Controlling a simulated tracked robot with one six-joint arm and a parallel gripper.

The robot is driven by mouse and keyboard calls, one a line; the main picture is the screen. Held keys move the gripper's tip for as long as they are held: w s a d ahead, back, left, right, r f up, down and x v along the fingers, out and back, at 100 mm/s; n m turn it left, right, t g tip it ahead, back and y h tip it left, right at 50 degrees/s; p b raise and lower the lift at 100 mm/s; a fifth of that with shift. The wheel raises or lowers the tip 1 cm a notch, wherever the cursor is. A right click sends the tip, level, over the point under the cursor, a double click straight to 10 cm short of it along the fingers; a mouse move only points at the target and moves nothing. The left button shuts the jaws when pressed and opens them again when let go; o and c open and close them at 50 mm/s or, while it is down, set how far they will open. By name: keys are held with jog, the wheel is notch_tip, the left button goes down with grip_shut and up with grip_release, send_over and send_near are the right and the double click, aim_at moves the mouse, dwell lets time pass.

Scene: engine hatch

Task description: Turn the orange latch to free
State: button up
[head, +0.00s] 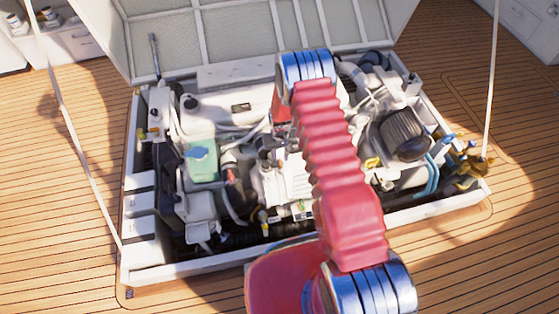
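I cannot make out the orange latch for certain in the head view. A small red-orange part (231,175) shows on the engine, left of my arm, but I cannot tell whether it is the latch. My red arm reaches over the open engine hatch, bends at the far joint and goes down behind itself. My gripper (267,145) seems to be the small dark shape over the middle of the engine, partly hidden by my arm. Its fingers are too small to read, and I cannot tell whether it touches anything.
The white hatch frame (215,268) surrounds the engine, with its lid (235,35) raised behind. A cord (75,140) runs at the left and another (491,80) at the right. A green-topped box (203,163), hoses and a dark filter (403,132) crowd the bay. Wooden deck lies around.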

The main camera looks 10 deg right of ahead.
aim_at(280, 166)
jog(key=shift+f, duration=1.4)
jog(key=shift+c, duration=0.4)
grip_shut()
jog(key=shift+a, duration=0.2)
jog(key=shift+d, duration=0.1)
